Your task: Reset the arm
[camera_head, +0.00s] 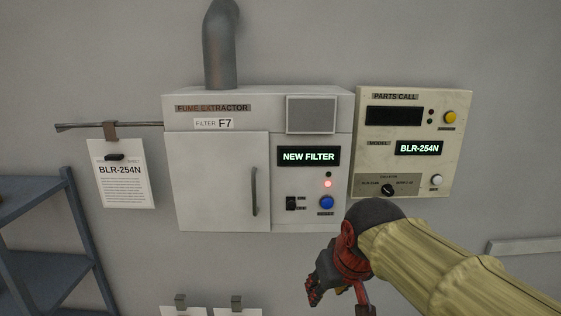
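My arm, in a yellow ribbed sleeve, reaches in from the lower right. My gripper (338,300) hangs at the bottom centre, in front of the wall and below the fume extractor's right corner. Its two dark and red fingers stand apart, so it looks open. I see nothing held between them, though the bottom edge of the picture cuts off part of the right finger.
A fume extractor (218,185) has its door closed, "NEW FILTER" displayed and a red light lit. A parts call panel (455,155) shows "BLR-254N". A ledge (525,245) is at right.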

